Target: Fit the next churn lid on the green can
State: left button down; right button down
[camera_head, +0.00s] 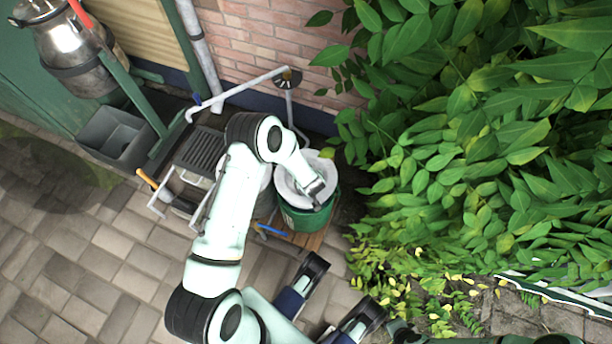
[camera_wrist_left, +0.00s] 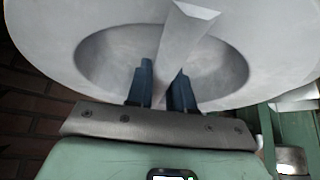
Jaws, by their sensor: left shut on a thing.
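The green can (camera_head: 305,220) stands on a small wooden pallet at the centre. A pale grey lid (camera_head: 322,166) is over its mouth; I cannot tell whether it is seated or just above the rim. My left gripper (camera_head: 316,190) is shut on the lid's handle. In the left wrist view, the handle (camera_wrist_left: 186,38) runs between the blue fingers (camera_wrist_left: 164,82), across the lid's recessed middle. My arm hides part of the lid and the containers to its left. My right gripper (camera_head: 340,287) is open and empty, nearer the camera, with its fingers apart.
Dense foliage (camera_head: 480,160) fills the right side, close to the can. A white pipe rail (camera_head: 240,92) and a brick wall (camera_head: 265,35) stand behind. A grey tub (camera_head: 117,138) and a hanging metal churn (camera_head: 75,55) are at the left. Paving (camera_head: 90,265) is clear at lower left.

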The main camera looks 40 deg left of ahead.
pick_arm(q)
jog(key=shift+f+b, duration=0.3)
jog(key=shift+f, duration=0.3)
dwell(0.8)
jog(key=shift+f, duration=0.35)
jog(key=shift+f+b, duration=0.4)
jog(key=shift+b, duration=0.1)
jog(key=shift+f, duration=0.35)
jog(key=shift+f+b, duration=0.75)
jog(key=shift+b, duration=0.05)
jog(key=shift+f, duration=0.35)
jog(key=shift+f+b, duration=0.3)
jog(key=shift+b, duration=0.25)
jog(key=shift+f, duration=0.7)
